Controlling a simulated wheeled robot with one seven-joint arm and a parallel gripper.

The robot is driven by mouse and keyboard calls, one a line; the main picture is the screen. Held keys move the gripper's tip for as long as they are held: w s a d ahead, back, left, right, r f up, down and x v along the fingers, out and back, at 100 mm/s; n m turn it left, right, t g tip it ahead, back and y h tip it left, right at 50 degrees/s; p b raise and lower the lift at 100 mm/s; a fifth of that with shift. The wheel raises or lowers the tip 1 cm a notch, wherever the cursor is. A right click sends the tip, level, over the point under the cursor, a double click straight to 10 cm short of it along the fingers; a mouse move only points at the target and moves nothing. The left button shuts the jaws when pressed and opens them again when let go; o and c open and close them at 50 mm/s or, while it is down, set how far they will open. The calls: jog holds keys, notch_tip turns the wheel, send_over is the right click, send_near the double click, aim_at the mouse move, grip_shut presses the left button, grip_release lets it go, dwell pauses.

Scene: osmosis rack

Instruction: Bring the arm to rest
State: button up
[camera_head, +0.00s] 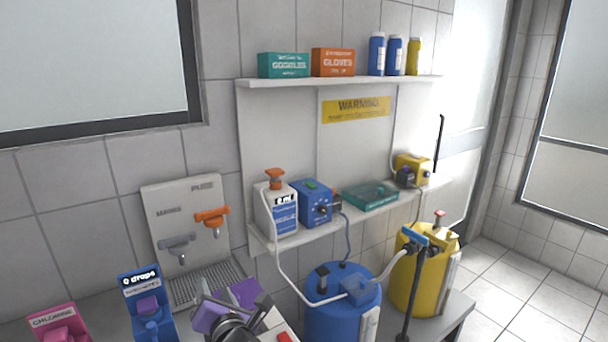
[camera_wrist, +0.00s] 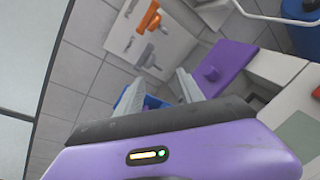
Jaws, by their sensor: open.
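My gripper (camera_head: 218,284) shows at the bottom of the head view, partly cut off by the frame edge, in front of the tap panel and the draining grid. In the wrist view its two grey fingers (camera_wrist: 160,92) stand apart with nothing held between them. The blue box (camera_wrist: 152,101) shows beyond and between the fingers, apart from them as far as I can tell. A purple block (camera_wrist: 228,66) is to the right of the fingers in the wrist view.
The tap panel (camera_head: 178,196) has an orange and a grey tap. The blue dispenser (camera_head: 146,300) and pink chlorine holder (camera_head: 58,325) stand at the lower left. The blue barrel (camera_head: 338,318) and yellow barrel (camera_head: 436,262) stand to the right. A shelf (camera_head: 330,219) runs above them.

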jog(key=s+d+f+m+h, duration=0.2)
jog(key=s+d+m, duration=0.9)
jog(key=s, duration=0.5)
jog(key=s+d+f+m+h, duration=0.2)
jog(key=s+d+m+h, duration=0.1)
jog(key=s+d+m, duration=0.8)
jog(key=s+d+f+m+t+h, duration=0.1)
jog(key=s+d+m+h, duration=0.1)
jog(key=s+d+m, duration=0.9)
jog(key=s+d, duration=0.6)
jog(key=s, duration=0.5)
jog(key=shift+d+f+h, duration=0.25)
jog(key=shift+f+h, duration=0.05)
jog(key=shift+f, duration=0.1)
